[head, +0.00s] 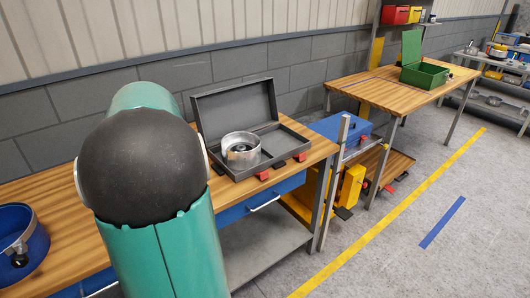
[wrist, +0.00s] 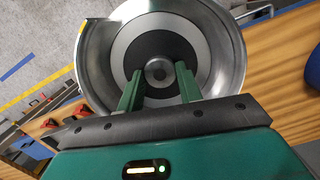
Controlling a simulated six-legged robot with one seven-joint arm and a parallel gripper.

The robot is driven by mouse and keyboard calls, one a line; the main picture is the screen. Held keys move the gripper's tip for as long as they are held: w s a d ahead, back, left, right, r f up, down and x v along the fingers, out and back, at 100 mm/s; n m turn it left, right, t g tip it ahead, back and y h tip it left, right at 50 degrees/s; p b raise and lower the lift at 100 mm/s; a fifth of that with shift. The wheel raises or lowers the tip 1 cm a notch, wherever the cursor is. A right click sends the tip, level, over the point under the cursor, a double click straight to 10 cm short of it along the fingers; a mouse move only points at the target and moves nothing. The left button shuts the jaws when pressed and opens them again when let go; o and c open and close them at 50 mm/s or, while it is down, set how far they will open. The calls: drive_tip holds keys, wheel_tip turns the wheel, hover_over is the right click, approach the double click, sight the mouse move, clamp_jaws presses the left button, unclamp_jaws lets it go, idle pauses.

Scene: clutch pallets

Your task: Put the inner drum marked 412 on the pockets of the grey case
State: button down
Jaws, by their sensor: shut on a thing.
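My gripper (wrist: 158,85) is shut on the central knob of a shiny metal drum (wrist: 232,52) in the wrist view. The drum has a light ring and a black centre; I can read no number on it. In the head view my arm hides my gripper and the held drum. The open grey case (head: 234,110) stands on the wooden bench, right of my arm, its lid raised at the back. Another metal drum (head: 241,150) sits in the left part of the case. The right part of its tray looks empty.
Red clips (head: 279,164) lie along the case's front edge. A blue box (head: 341,128) stands beyond the bench. An open green case (head: 424,72) is on a farther table.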

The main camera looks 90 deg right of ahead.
drive_tip(key=shift+d, duration=0.25)
drive_tip(key=w+a+f+n, duration=0.4)
drive_tip(key=w+a+f, duration=0.3)
drive_tip(key=w+a, duration=0.4)
drive_tip(key=w+a+f+n, duration=0.4)
drive_tip(key=w+a+f, duration=0.4)
drive_tip(key=a, duration=0.8)
drive_tip(key=w+a+f+n+h, duration=0.1)
drive_tip(key=w+a+f+n, duration=0.3)
drive_tip(key=w+a, duration=1)
wheel_tip(320, 180, down, 4)
drive_tip(key=shift+w+a+r+g, duration=0.15)
drive_tip(key=shift+w+a+g, duration=0.25)
drive_tip(key=shift+w, duration=0.2)
drive_tip(key=shift+s+d, duration=0.1)
